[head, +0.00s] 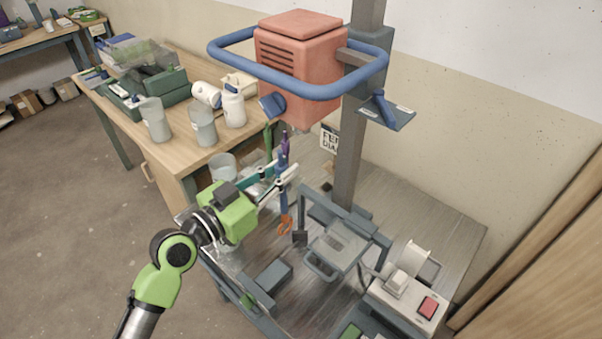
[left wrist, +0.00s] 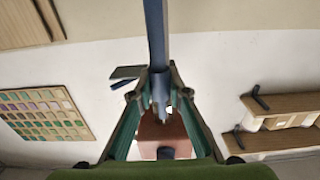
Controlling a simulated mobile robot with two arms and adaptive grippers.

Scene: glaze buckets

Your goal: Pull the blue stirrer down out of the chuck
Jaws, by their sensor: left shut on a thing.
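The blue stirrer (head: 284,198) hangs upright below the orange-red mixer head (head: 298,62), with an orange paddle (head: 286,225) at its lower end. My left gripper (head: 280,180) reaches in from the left and is shut on the stirrer's shaft. My right gripper is not in view.
A grey column (head: 347,165) carries the head, with a blue ring guard (head: 225,46) around it. The metal bench (head: 440,225) holds a hinged frame and a box with a red button (head: 428,306).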

